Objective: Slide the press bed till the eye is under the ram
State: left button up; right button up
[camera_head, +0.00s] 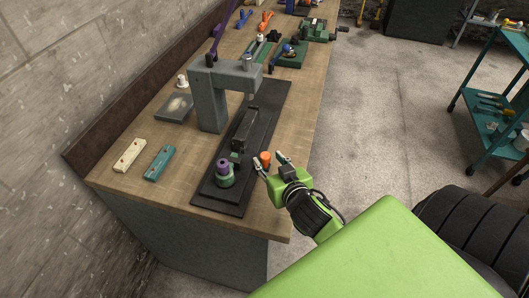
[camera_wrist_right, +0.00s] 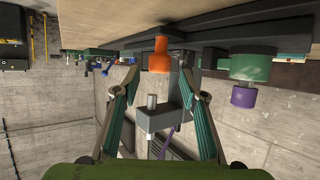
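The grey press (camera_head: 207,100) stands on the bench, its ram (camera_head: 250,97) pointing down over a long black base (camera_head: 268,105). A dark bed block (camera_head: 245,128) lies along the base, under or just in front of the ram. At the near end is a green round piece with a purple top (camera_head: 223,168); which part is the eye I cannot tell. An orange knob (camera_head: 265,157) is at the base's right edge; it also shows in the right wrist view (camera_wrist_right: 159,56). My right gripper (camera_head: 271,164) is open around the knob, with gaps on both sides. My left gripper is out of view.
A teal bar (camera_head: 159,163), a cream bar (camera_head: 129,155) and a grey plate (camera_head: 174,107) lie left of the press. Green tools (camera_head: 291,54) stand farther along the bench. A teal cart (camera_head: 487,110) is at right; the floor between is clear.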

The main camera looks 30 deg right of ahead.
aim_at(266, 156)
jog(key=shift+p+x, duration=0.3)
jog(key=shift+x, duration=1.9)
jog(key=shift+d, duration=0.1)
grip_shut()
